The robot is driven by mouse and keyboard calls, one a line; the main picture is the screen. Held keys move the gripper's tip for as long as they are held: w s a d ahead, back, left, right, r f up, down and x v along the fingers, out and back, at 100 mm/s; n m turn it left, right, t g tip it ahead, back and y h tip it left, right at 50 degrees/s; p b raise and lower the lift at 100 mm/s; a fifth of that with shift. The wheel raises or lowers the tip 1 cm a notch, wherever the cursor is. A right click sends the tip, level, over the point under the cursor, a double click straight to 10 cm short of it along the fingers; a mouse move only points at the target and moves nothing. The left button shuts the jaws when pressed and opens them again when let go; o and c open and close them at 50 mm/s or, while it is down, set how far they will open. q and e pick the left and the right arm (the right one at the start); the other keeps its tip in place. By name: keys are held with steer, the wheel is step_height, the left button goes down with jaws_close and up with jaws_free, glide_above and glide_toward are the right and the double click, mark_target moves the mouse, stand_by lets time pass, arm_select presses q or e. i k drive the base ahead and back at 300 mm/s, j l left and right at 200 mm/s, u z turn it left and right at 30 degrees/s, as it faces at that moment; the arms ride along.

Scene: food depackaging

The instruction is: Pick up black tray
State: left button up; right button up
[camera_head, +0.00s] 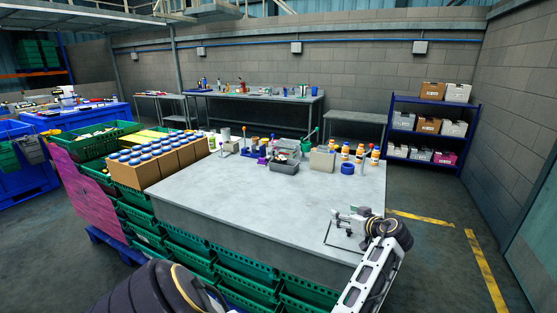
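A dark grey to black tray (284,168) sits on the grey work table (240,205), near the middle of its far side. It is small in the picture, and I cannot make out what is in it. My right gripper (336,225) is over the table's near right part, well apart from the tray and nearer to me. Its fingers are too small to tell open from shut. A dark part of my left arm shows at the bottom left; my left gripper is not in view.
Cardboard boxes with blue-capped jars (158,160) stand on the table's left end. A grey container (288,147) is behind the tray. Orange-and-white bottles (360,153) and a blue roll (347,168) stand to its right. The table's front and middle are clear. Green crates (190,262) line its near side.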

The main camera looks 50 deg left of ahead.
mark_target(278, 159)
steer(key=i+j, duration=0.1)
steer(key=j, duration=0.45)
steer(key=i+j, duration=0.1)
steer(key=j, duration=0.4)
steer(key=i+j, duration=0.1)
steer(key=j, duration=0.45)
steer(key=i+j, duration=0.1)
steer(key=j, duration=0.4)
steer(key=i+j, duration=0.1)
steer(key=j, duration=0.45)
